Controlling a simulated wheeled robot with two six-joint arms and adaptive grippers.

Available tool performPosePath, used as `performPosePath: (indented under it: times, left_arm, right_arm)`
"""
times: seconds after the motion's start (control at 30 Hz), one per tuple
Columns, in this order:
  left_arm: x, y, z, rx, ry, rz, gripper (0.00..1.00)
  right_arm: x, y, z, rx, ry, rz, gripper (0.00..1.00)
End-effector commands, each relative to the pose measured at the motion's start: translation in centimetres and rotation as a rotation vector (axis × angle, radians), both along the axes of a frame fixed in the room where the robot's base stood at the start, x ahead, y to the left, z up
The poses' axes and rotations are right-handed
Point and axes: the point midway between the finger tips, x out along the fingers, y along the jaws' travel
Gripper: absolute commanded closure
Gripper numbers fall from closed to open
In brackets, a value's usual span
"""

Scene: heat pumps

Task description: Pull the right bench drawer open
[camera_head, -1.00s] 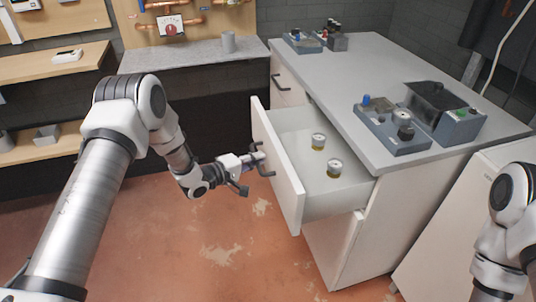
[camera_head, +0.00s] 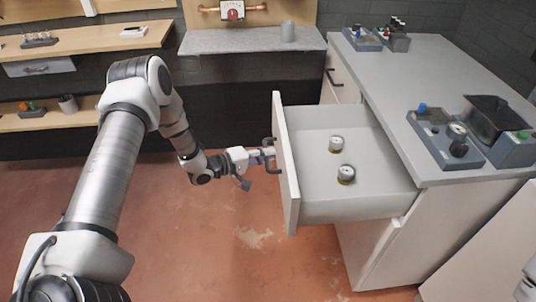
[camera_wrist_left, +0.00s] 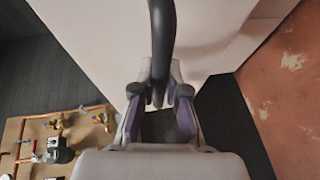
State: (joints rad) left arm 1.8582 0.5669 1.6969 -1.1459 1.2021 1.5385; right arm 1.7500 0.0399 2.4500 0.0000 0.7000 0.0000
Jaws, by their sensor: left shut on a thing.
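The right bench drawer (camera_head: 350,205) stands well out from the grey-topped bench (camera_head: 385,75) in the head view, its white front facing left. Two small round gauges (camera_head: 336,144) (camera_head: 346,174) stand inside it. My left gripper (camera_head: 264,157) is at the drawer front, shut on the dark handle (camera_head: 273,165). In the left wrist view the dark handle (camera_wrist_left: 162,40) runs down between the two fingers (camera_wrist_left: 158,95), close to the white drawer front (camera_wrist_left: 100,35).
Gauge and valve units (camera_head: 445,135) sit on the bench top near its front edge. A second closed drawer with a dark handle (camera_head: 334,78) is farther back. A wooden shelf (camera_head: 85,45) and a grey side counter (camera_head: 250,40) line the back. The red floor (camera_head: 220,235) is clear left of the drawer.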

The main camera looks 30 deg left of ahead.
Motion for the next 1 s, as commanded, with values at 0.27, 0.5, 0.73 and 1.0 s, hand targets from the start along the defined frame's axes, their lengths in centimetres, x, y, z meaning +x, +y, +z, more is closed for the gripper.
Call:
performPosePath:
  times: [0.27,0.5,0.73,1.0]
  left_arm:
    - [0.0,-0.1,-0.1,0.000,0.002,-0.001,0.61]
    - [-0.5,0.4,0.1,0.000,0.002,0.001,0.61]
    - [-4.5,3.2,1.0,-0.005,0.000,0.009,0.61]
    - [-9.0,6.0,2.0,-0.004,0.002,0.006,0.61]
  right_arm:
    - [0.0,0.0,0.0,0.000,0.000,0.000,0.60]
    - [0.0,0.0,0.0,0.000,0.000,0.000,0.60]
    - [0.0,0.0,0.0,0.000,0.000,0.000,0.60]
    - [0.0,0.0,0.0,0.000,0.000,0.000,0.60]
